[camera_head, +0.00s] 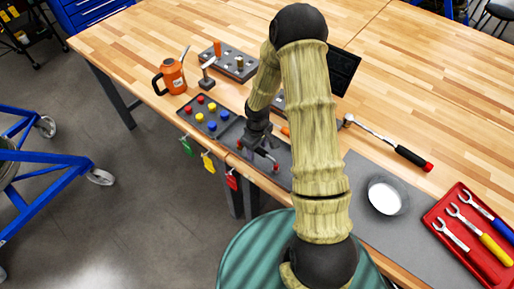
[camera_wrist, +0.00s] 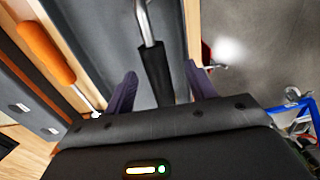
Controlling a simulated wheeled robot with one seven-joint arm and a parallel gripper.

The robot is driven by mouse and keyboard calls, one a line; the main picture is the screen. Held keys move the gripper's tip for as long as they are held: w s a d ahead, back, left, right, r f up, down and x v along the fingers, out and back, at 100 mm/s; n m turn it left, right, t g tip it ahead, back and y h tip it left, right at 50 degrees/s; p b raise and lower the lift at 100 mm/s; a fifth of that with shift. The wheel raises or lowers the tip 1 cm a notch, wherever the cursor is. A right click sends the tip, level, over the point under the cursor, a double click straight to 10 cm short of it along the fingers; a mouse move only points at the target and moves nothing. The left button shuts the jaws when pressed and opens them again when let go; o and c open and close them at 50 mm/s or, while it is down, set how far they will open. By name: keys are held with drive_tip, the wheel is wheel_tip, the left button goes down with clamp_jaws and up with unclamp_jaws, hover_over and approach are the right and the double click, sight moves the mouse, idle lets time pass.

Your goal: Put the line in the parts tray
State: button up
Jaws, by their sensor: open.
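In the wrist view a thin silver tube with a black sleeve, seemingly the line (camera_wrist: 153,62), lies over a dark grey surface. Its black end is between the two spread fingers of my gripper (camera_wrist: 160,88), with gaps at both sides. In the head view my gripper (camera_head: 262,160) points down at the front edge of the bench; the line cannot be made out there. A dark tray (camera_head: 190,120) with red, yellow and blue caps is left of my gripper. A red tray (camera_head: 438,219) holding wrenches lies far right. I cannot tell which is the parts tray.
An orange can (camera_head: 173,77) and a dark block (camera_head: 236,63) with fittings stand behind. An orange-handled tool (camera_wrist: 45,50) lies beside the line. A ratchet (camera_head: 390,142), a round dish (camera_head: 385,196) and a black screen (camera_head: 343,72) are right of my arm. Coloured tags hang at the front edge.

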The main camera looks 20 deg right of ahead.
drive_tip(key=shift+r+p, duration=2.3)
drive_tip(key=shift+r, duration=0.95)
drive_tip(key=shift+d+r, duration=0.1)
drive_tip(key=shift+r, duration=0.15)
drive_tip(key=s+r+m+t+b, duration=0.2)
drive_tip(key=s+r+m+b, duration=0.5)
drive_tip(key=s+r, duration=0.5)
drive_tip(key=shift+s+r+t+b, duration=0.3)
drive_tip(key=shift+s+b, duration=0.4)
drive_tip(key=shift+s, duration=0.45)
